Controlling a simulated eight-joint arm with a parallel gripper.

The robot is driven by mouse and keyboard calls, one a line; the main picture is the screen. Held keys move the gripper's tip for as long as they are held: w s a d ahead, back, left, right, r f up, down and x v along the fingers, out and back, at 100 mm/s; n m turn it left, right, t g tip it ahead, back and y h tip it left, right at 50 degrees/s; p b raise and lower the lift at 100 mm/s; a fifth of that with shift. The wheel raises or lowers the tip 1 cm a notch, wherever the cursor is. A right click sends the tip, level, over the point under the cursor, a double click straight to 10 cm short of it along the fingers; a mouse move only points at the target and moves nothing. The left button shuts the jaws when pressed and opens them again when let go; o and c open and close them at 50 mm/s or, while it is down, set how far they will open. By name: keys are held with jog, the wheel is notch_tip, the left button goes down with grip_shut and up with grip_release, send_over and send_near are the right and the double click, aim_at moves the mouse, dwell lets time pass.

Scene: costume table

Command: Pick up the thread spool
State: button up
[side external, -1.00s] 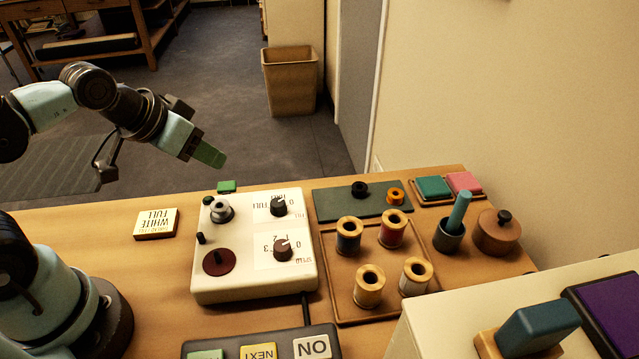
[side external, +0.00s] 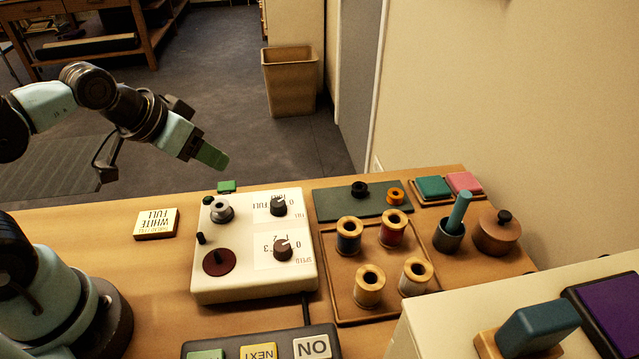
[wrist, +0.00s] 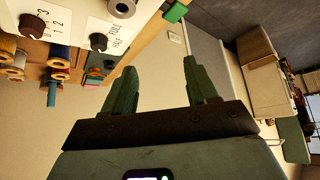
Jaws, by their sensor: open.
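Several thread spools stand upright on a brown tray (side external: 338,290) on the table. They are a dark blue one (side external: 348,238), a red one (side external: 393,230), a tan one (side external: 369,288) and a whitish one (side external: 415,279). A card (side external: 157,222) on the table reads "WHITE FULL". My gripper (side external: 210,157) is in the air beyond the table's far edge, up and left of the tray and well apart from the spools. In the wrist view my gripper (wrist: 165,88) is open and empty, with some spools at the left edge.
A white machine (side external: 205,280) with knobs and a spindle stands left of the tray. A green mat (side external: 335,203) with bobbins lies behind the tray. A mortar (side external: 449,241), a lidded wooden pot (side external: 497,236) and pads (side external: 433,187) stand right. A button panel (side external: 230,343) is in front.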

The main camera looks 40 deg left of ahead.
jog(key=shift+o, duration=1.3)
